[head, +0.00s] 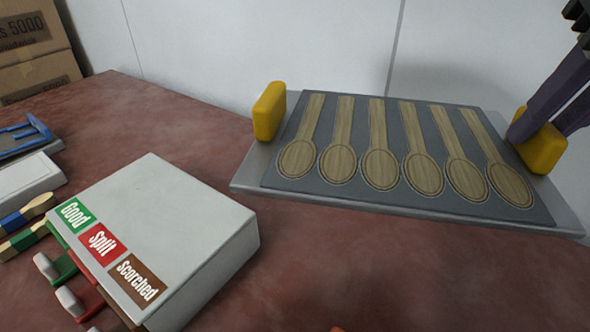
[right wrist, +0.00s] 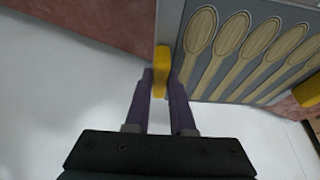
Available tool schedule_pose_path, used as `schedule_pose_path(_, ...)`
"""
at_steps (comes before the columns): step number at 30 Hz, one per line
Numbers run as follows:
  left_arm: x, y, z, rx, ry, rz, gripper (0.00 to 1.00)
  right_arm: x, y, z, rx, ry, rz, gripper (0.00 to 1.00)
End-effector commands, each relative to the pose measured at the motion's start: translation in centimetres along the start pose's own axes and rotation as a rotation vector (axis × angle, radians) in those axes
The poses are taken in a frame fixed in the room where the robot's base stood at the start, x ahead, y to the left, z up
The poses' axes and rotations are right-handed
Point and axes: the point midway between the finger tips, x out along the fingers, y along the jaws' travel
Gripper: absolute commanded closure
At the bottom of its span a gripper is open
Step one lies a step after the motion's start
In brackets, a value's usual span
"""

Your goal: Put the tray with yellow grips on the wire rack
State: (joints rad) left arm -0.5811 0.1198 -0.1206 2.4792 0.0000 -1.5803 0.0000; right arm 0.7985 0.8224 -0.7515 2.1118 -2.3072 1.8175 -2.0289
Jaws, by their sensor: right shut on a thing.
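The grey tray (head: 252,172) has two yellow grips and a dark panel with several wooden spoons lying side by side. My right gripper (head: 530,125) is shut on the right yellow grip (head: 541,148). In the right wrist view, the fingers (right wrist: 160,85) close on either side of that grip (right wrist: 161,70). The tray looks raised off the table, near the back wall, and tilts slightly in the picture. The left yellow grip (head: 269,110) is free, with no gripper at it. My left gripper is out of view. I cannot make out a wire rack for certain.
A white box (head: 190,205) labelled Good, Split and Scorched stands on the reddish table (head: 130,120). Spoons with coloured handles (head: 25,220) and a blue-framed item (head: 30,135) lie at the left. Cardboard boxes (head: 35,50) stand at the back left. A pale wall (head: 240,40) is behind.

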Motion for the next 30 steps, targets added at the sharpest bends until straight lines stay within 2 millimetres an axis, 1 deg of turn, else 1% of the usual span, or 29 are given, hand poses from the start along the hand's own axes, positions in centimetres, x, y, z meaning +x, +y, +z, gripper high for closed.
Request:
schedule_pose_path(1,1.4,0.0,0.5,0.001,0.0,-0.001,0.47,1.2,0.0,0.4,0.005,0.002,-0.002,1.0)
schedule_pose_path(2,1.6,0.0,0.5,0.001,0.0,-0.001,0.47,1.4,0.0,0.4,0.006,0.001,-0.002,1.0)
schedule_pose_path(8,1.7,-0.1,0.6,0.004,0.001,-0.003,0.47,1.5,0.1,0.4,0.01,-0.001,-0.002,1.0)
schedule_pose_path(11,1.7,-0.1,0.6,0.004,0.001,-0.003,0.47,2.4,0.1,0.8,0.01,-0.005,-0.002,1.0)
schedule_pose_path(14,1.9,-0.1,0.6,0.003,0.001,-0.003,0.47,4.7,0.1,1.9,0.008,-0.01,0.0,1.0)
schedule_pose_path(21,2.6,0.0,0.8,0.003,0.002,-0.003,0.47,11.3,0.1,4.7,0.01,-0.01,-0.001,1.0)
schedule_pose_path(24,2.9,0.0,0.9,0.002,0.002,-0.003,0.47,13.6,0.1,5.6,0.011,-0.008,-0.002,1.0)
schedule_pose_path(27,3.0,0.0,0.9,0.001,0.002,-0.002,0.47,15.1,0.1,6.2,0.01,-0.004,-0.002,1.0)
schedule_pose_path(30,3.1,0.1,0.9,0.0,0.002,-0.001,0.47,15.8,0.1,6.4,0.009,-0.002,-0.003,1.0)
